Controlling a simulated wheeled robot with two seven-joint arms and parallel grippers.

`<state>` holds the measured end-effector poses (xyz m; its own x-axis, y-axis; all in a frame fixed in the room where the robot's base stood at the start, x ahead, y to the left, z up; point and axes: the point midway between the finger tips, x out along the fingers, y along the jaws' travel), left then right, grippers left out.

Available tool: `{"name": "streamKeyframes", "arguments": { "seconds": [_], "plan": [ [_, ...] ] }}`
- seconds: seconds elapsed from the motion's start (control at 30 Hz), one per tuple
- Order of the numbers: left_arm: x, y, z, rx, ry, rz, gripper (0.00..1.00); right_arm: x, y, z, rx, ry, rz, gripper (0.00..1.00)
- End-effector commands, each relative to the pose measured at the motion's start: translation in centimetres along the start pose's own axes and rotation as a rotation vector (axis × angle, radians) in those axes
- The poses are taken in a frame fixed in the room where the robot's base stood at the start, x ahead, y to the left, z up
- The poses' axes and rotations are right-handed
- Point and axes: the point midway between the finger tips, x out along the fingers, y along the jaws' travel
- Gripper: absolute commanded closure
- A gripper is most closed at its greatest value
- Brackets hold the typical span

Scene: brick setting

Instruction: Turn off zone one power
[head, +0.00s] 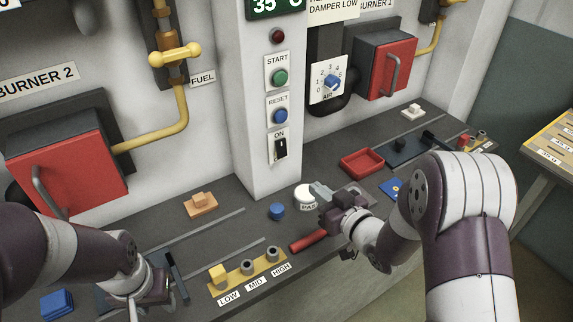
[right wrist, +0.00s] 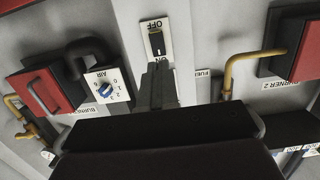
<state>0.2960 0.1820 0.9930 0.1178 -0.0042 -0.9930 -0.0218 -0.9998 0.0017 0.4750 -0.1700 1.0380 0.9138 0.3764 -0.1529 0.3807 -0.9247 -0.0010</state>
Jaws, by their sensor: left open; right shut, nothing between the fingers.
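A black switch (head: 281,149) on a white plate sits low on the pale column, with ON printed above it. In the right wrist view the same switch (right wrist: 157,42) shows between the words OFF and ON, straight beyond my fingers. I cannot tell surely which way its lever points. I read no zone label. My right gripper (head: 322,191) is shut and empty, above the bench to the lower right of the switch, apart from it; its fingers also show in the right wrist view (right wrist: 157,82). My left gripper (head: 172,276) is open over the bench at lower left.
Green START (head: 280,77) and blue RESET (head: 280,115) buttons sit above the switch. An AIR dial (head: 331,82) and red burner door (head: 386,67) are to the right. A white knob (head: 304,193), blue knob (head: 277,211) and red handle (head: 308,241) stand near my right gripper.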

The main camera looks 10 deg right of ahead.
Motion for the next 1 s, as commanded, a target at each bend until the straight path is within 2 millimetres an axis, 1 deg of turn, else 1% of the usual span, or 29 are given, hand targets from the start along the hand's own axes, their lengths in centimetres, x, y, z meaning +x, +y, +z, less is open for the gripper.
{"name": "streamKeyframes", "arguments": {
  "seconds": [0.17,0.27,0.37,0.7,0.83,1.0],
  "plan": [
    [0.0,0.0,0.0,0.000,0.000,0.000,0.57,0.2,0.0,0.0,-0.001,-0.002,0.000,1.00],
    [-0.2,0.0,0.0,0.000,0.000,0.000,0.57,1.2,0.0,0.0,-0.001,-0.004,-0.001,1.00],
    [-0.4,0.0,-0.1,0.000,0.000,0.000,0.57,3.1,-0.1,-0.1,0.000,-0.003,-0.002,1.00],
    [-1.4,0.0,-0.2,0.000,0.000,0.000,0.57,10.4,-0.1,0.0,0.000,-0.003,-0.001,1.00],
    [-1.8,0.0,-0.2,0.000,0.000,0.000,0.57,12.4,0.0,-0.1,0.000,-0.002,0.000,1.00],
    [-2.0,0.0,-0.2,0.000,0.000,0.000,0.57,13.8,0.0,0.0,0.000,-0.004,0.001,1.00]
  ]
}}
